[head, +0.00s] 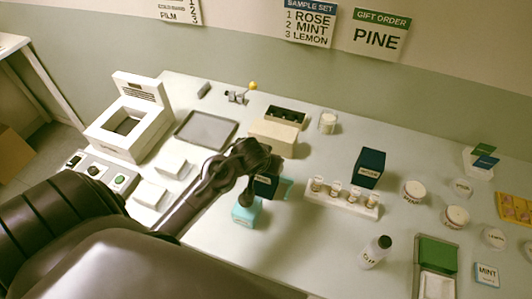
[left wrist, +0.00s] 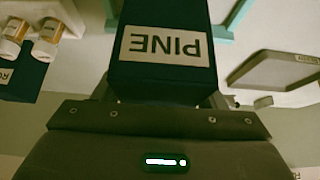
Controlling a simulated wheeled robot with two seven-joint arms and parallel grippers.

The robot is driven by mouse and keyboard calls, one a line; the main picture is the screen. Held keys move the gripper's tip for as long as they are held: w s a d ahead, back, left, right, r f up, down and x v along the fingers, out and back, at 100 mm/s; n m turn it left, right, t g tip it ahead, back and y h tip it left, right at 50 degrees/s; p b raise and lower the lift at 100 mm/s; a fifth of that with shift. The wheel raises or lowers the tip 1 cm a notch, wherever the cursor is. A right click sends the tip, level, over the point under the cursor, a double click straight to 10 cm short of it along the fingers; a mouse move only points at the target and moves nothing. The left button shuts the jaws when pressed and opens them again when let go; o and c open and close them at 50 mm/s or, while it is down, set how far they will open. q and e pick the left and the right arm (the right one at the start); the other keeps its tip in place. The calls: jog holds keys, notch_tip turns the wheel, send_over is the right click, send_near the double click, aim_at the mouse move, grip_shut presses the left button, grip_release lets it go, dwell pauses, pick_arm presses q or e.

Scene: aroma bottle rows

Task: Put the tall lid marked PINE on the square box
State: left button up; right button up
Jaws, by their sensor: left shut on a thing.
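The tall dark navy lid with a white PINE label (left wrist: 165,48) is between the fingers of my left gripper (head: 258,172). In the left wrist view its label is upside down. In the head view the lid (head: 265,187) is partly hidden by the gripper. A small teal box with a pale label (head: 245,211) stands just below and left of the lid. My right gripper is not in view.
Another dark navy box (head: 369,165) stands behind a white rack of small bottles (head: 342,199). A beige box (head: 273,137) and grey tray (head: 207,129) lie behind the gripper. A white bottle (head: 374,252) stands in front. A GIFT ORDER PINE sign (head: 380,36) hangs on the wall.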

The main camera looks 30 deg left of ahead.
pick_arm(q)
jog(key=shift+f, duration=0.95)
dwell(1.2)
jog(key=o, duration=1.1)
jog(key=shift+c, duration=0.2)
jog(key=shift+r, duration=0.1)
notch_tip(320, 180, up, 5)
jog(key=p, duration=0.5)
jog(key=shift+p, duration=0.3)
jog(key=shift+r+p, duration=0.7)
jog(key=shift+r, duration=1.2)
